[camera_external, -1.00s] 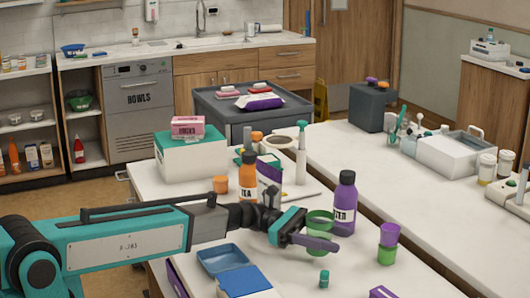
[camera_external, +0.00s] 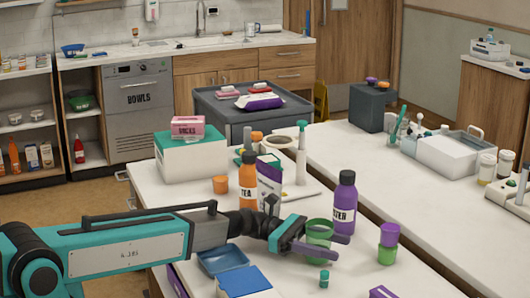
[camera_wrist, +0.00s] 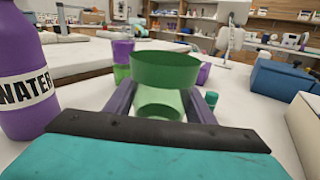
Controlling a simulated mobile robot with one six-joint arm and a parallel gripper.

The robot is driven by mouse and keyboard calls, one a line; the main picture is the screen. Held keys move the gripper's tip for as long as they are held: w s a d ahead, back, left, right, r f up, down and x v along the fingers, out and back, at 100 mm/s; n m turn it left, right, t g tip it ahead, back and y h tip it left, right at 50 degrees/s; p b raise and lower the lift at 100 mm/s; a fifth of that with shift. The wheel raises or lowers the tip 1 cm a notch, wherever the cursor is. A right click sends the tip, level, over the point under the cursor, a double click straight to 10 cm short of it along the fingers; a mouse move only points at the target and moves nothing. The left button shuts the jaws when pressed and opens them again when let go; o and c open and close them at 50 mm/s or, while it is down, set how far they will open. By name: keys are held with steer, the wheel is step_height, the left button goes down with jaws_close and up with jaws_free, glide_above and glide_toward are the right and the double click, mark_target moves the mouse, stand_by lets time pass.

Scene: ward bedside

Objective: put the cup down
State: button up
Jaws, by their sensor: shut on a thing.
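A green cup (camera_external: 319,229) is held in my gripper (camera_external: 317,250), over the near part of the white bedside counter (camera_external: 360,270). In the wrist view the cup (camera_wrist: 165,72) stands upright between the two dark purple-grey fingers, which close on its sides. The gripper (camera_wrist: 160,105) is shut on it. The cup's base is low, close to the counter top; I cannot tell whether it touches.
A purple water bottle (camera_external: 344,208) stands close behind the cup. A purple cup (camera_external: 389,234) on a green cup (camera_external: 387,255) is to the right. A small green-capped bottle (camera_external: 324,279) is in front. A blue tray (camera_external: 228,256) lies left. Counter between cup and stack is clear.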

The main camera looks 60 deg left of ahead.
steer(key=shift+f, duration=0.55)
steer(key=o, duration=1.1)
steer(key=shift+v, duration=4.05)
